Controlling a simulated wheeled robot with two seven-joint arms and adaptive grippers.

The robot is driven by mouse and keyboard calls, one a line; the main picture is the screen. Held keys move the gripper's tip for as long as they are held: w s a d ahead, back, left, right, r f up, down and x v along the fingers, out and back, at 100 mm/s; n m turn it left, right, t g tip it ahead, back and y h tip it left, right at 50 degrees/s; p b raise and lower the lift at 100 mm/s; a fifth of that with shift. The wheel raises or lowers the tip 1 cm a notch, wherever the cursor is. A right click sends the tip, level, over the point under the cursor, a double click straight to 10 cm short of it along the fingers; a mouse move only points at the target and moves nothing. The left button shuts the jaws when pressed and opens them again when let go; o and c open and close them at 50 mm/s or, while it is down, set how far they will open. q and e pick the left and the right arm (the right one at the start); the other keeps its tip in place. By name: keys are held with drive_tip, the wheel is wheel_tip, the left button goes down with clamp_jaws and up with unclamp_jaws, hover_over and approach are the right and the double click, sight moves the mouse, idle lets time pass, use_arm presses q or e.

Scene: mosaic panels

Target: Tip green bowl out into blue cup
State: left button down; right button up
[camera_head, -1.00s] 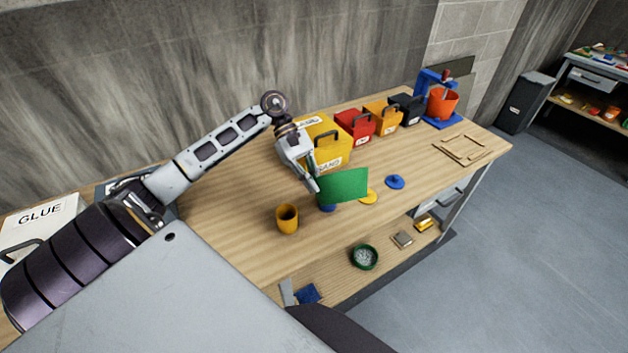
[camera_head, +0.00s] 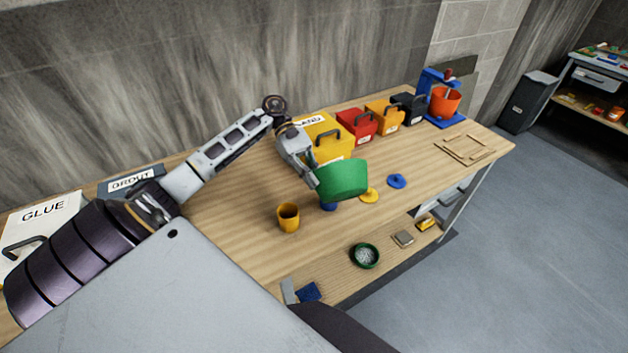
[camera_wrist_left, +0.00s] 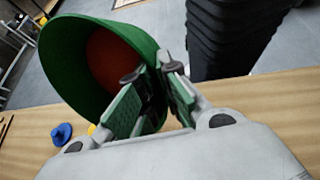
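My left gripper (camera_head: 312,178) is shut on the wall of the green bowl (camera_head: 343,180) and holds it above the table. The left wrist view shows the bowl (camera_wrist_left: 75,65) tilted, with a reddish-brown surface inside; I cannot tell whether this is contents. The gripper fingers (camera_wrist_left: 152,95) are at its rim. A small blue object (camera_head: 328,207), probably the blue cup, is mostly hidden below the bowl in the head view. My right gripper is not in view.
A yellow cup (camera_head: 288,218) stands left of the bowl. A yellow lid (camera_head: 369,196) and a blue lid (camera_head: 397,181) lie to its right. Labelled boxes, including a yellow one (camera_head: 328,138), line the back. A wooden frame (camera_head: 464,149) lies at the right end.

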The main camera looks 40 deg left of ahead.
use_arm(q)
drive_tip(key=shift+w+a+f+g+h+b, duration=0.2)
drive_tip(key=shift+a+h+b, duration=0.1)
drive_tip(key=shift+h+b, duration=0.25)
drive_tip(key=shift+w+a+f+g+h+b, duration=0.15)
drive_tip(key=shift+a+g+h+b, duration=0.15)
drive_tip(key=shift+b, duration=0.4)
drive_tip(key=shift+w+a+f+n+g+h+b, duration=0.15)
drive_tip(key=shift+w+a+n+g+h+b, duration=0.25)
drive_tip(key=shift+h+b, duration=0.75)
drive_tip(key=shift+w+a+f+n+g+h+b, duration=0.2)
drive_tip(key=shift+w+a+h+b, duration=0.4)
drive_tip(key=shift+b, duration=1.15)
drive_tip(key=shift+w+a+f+n+g+h+b, duration=0.15)
drive_tip(key=shift+w+a+n+g+h+b, duration=0.2)
drive_tip(key=shift+a+h+b, duration=1.05)
drive_tip(key=shift+w+a+f+n+g+h+b, duration=0.2)
drive_tip(key=shift+w+h+b, duration=0.25)
drive_tip(key=shift+b, duration=1.7)
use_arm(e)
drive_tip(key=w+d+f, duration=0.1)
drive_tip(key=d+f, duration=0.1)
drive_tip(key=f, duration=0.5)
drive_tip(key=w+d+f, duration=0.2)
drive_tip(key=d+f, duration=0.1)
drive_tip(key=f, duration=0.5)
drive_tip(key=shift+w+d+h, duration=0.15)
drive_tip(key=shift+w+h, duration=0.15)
